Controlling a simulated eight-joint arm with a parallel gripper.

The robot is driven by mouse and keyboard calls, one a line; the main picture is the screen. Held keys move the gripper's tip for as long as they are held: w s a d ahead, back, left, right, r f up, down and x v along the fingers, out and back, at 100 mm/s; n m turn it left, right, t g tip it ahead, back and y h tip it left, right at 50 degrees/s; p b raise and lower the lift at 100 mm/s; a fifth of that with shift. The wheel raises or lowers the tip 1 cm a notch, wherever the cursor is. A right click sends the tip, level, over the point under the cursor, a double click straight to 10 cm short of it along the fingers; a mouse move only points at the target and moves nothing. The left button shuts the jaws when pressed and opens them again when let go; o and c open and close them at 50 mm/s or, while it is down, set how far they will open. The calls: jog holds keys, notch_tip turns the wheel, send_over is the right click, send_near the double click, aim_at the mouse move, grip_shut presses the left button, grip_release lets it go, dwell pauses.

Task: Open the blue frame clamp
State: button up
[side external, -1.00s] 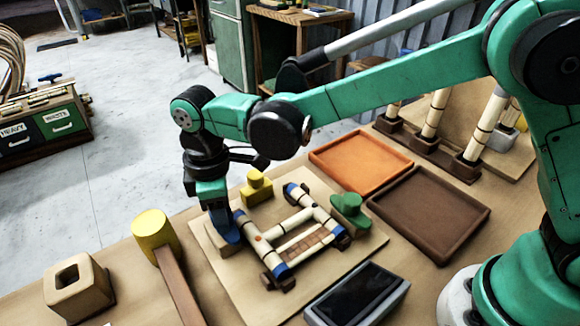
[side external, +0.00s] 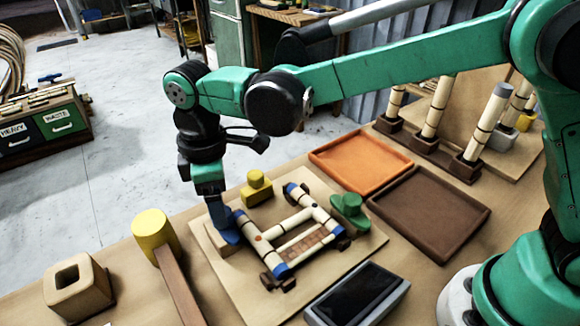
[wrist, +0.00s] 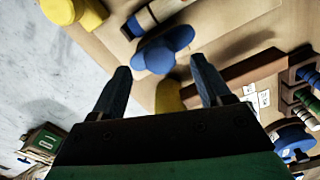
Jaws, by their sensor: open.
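The blue frame clamp (wrist: 160,52) shows in the wrist view as a rounded, lobed blue piece beside a cream rattan pole (wrist: 160,12). In the side external view it (side external: 231,234) is at the left end of the rattan frame (side external: 292,238), partly hidden by my gripper. The clamp lies just past the fingertips, roughly centred on the gap. I cannot tell whether they touch it.
A yellow clamp (side external: 257,187) and a green clamp (side external: 348,211) stand around the frame on the board. A yellow-headed mallet (side external: 157,235) lies to the left. Orange (side external: 361,160) and brown (side external: 430,214) trays and a dark screen (side external: 357,293) are to the right.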

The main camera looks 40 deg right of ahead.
jog(key=shift+r, duration=1.45)
jog(key=s+d+r+m+t, duration=0.1)
jog(key=s+d+m+t, duration=0.2)
jog(key=d+m, duration=0.3)
jog(key=s+d+r+m+t, duration=0.1)
jog(key=s+d+m+t, duration=0.3)
jog(key=d, duration=1.1)
jog(key=s+m, duration=0.1)
jog(key=m, duration=0.2)
jog(key=shift+d+m, duration=0.3)
jog(key=shift+d, duration=0.05)
